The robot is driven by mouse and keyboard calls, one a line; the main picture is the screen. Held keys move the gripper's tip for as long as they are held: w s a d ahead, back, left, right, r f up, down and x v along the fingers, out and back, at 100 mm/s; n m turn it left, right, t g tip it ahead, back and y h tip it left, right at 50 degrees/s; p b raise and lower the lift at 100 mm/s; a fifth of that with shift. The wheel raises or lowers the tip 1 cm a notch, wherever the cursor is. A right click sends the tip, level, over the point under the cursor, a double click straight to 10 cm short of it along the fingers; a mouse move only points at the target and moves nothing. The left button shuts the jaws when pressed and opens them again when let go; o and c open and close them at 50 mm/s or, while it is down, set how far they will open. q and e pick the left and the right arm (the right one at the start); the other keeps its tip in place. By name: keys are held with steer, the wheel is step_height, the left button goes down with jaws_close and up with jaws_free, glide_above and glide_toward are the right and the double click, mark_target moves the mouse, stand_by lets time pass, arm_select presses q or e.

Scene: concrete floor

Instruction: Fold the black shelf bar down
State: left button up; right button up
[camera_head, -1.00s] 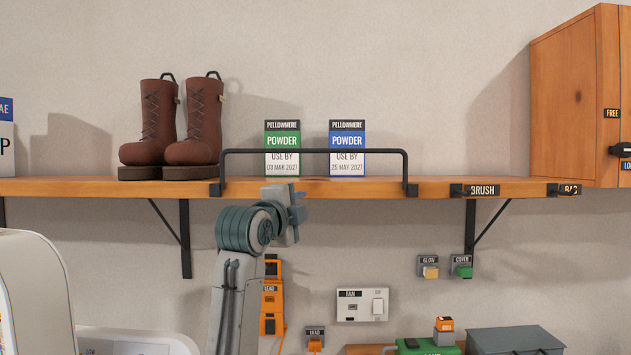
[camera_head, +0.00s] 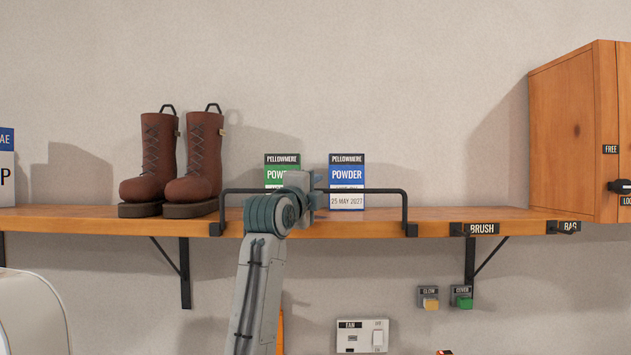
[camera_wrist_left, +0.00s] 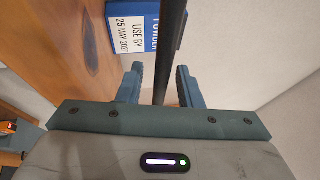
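The black shelf bar (camera_head: 375,191) stands upright along the shelf's front edge, its two ends on black mounts. It also shows in the left wrist view (camera_wrist_left: 172,45), running between my left gripper's fingers. My left gripper (camera_head: 317,188) is at the middle of the bar and hides part of it. In the left wrist view its fingers (camera_wrist_left: 160,84) are apart on either side of the bar, with a gap at the left finger; I cannot tell whether the right finger touches it. My right gripper is not in view.
Behind the bar stand a green powder box (camera_head: 282,160), partly hidden by my gripper, and a blue powder box (camera_head: 347,174). Brown boots (camera_head: 195,165) stand left on the wooden shelf (camera_head: 90,219). A wooden cabinet (camera_head: 565,135) is at the right. Wall switches (camera_head: 379,337) are below.

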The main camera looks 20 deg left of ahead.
arm_select(q)
steer(key=shift+w, duration=0.3)
steer(key=c, duration=0.7)
jaws_close()
steer(key=shift+s, duration=0.1)
